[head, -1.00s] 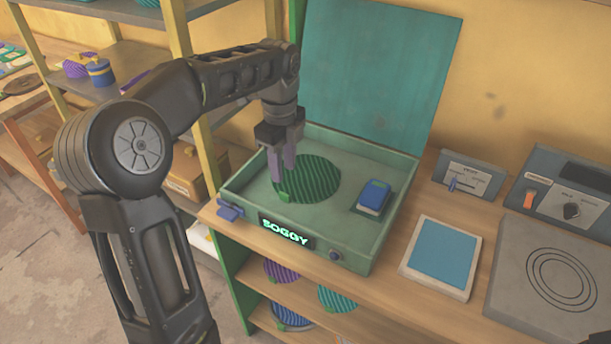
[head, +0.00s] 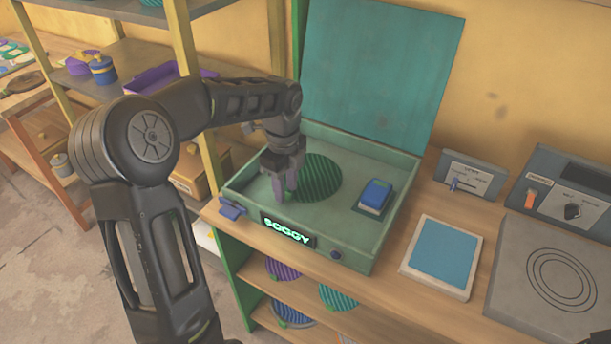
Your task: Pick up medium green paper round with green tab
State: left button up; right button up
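The green striped paper round (head: 322,178) lies flat in the open green box with the "SOGGY" sign (head: 287,232). Its green tab is hidden or nearly hidden behind my gripper. My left gripper (head: 285,194) points down into the box at the round's left front edge. Its purple-grey fingers look close together, and I cannot tell whether they hold the tab. My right gripper is not in view.
A blue block (head: 375,196) sits at the right inside the box. The teal lid (head: 375,75) stands open behind. A blue-topped pad (head: 443,250), a slider box (head: 470,176) and a grey plate with rings (head: 560,275) stand right. More striped rounds (head: 337,297) lie on the shelf below.

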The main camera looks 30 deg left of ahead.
pick_arm(q)
jog(key=shift+f, duration=0.3)
dwell(0.4)
grip_shut()
dwell(0.4)
